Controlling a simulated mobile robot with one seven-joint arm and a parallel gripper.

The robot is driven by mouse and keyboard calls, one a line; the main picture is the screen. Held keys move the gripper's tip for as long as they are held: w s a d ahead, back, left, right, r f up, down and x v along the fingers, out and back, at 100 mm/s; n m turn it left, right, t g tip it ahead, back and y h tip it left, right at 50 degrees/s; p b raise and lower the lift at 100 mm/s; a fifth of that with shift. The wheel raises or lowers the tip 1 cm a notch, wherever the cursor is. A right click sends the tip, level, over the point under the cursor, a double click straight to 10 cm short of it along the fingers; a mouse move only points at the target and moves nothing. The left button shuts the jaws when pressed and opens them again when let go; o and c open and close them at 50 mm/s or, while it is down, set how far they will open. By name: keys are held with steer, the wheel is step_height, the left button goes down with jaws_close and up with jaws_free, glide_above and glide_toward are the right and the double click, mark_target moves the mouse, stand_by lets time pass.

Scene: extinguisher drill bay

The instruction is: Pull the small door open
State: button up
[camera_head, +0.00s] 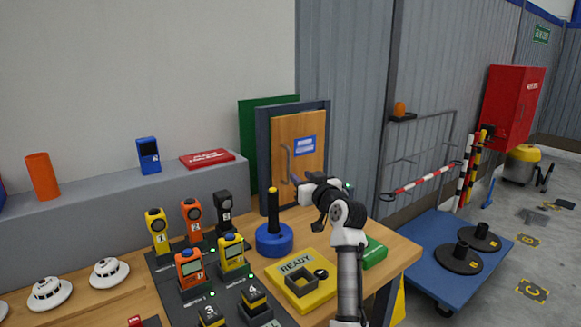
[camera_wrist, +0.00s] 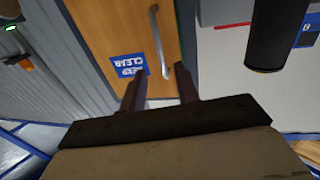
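The small door (camera_head: 314,166) is a wooden panel in a dark grey frame (camera_head: 263,150) at the back of the bench, and looks shut. It has a blue sign (camera_head: 305,146) and a grey bar handle (camera_head: 285,160) on its left side. In the wrist view the door (camera_wrist: 112,32) appears upside down, with the handle (camera_wrist: 155,27) ahead of my gripper (camera_wrist: 160,88). The gripper's two dark fingers are apart, and the handle's near end shows close to the right finger. I cannot tell whether they touch. In the head view my gripper (camera_head: 299,182) is in front of the door.
A blue-based black post (camera_head: 273,240) stands left of my arm; a dark cylinder (camera_wrist: 272,38) hangs into the wrist view's upper right. A yellow READY box (camera_head: 300,268), a green box (camera_head: 374,252) and several detectors in a black tray (camera_head: 165,277) crowd the bench.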

mark_target(289, 167)
steer(key=x, duration=0.8)
steer(key=shift+w, duration=0.2)
jaws_close()
